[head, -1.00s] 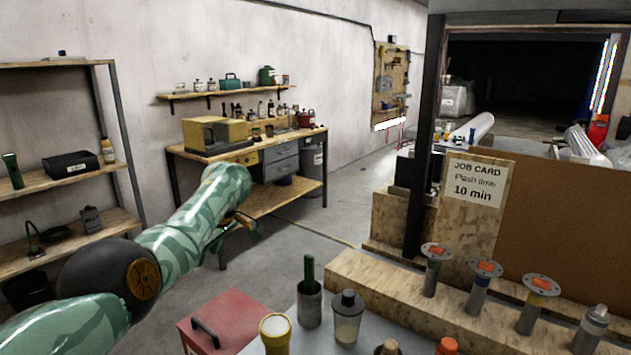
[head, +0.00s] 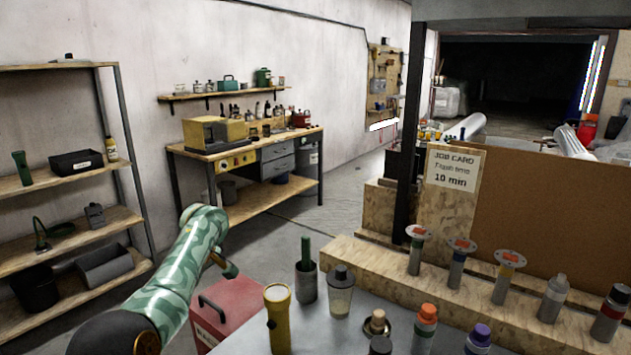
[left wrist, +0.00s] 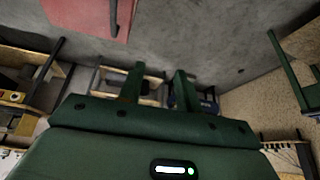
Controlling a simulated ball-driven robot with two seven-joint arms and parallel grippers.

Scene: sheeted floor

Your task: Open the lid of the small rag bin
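The small rag bin (head: 232,302) is a red box with a dark bar handle (head: 211,307) on its flat top and a pale label on its front. It stands at the left end of the grey table, and its lid looks closed. My left gripper (head: 228,268) is in the air just above and behind the bin, partly hidden by my patterned forearm. In the left wrist view its two green fingers (left wrist: 158,80) stand apart with nothing held between them. The red lid (left wrist: 72,14) and its handle (left wrist: 113,16) show at the top of that view, clear of the fingers. My right gripper is out of view.
A yellow flashlight (head: 278,318), a dark cup (head: 306,283) and a lidded jar (head: 340,292) stand right of the bin. A wooden ledge (head: 400,285) holds several cylinders. A shelf rack (head: 125,160) stands at left, with open floor (head: 325,215) behind.

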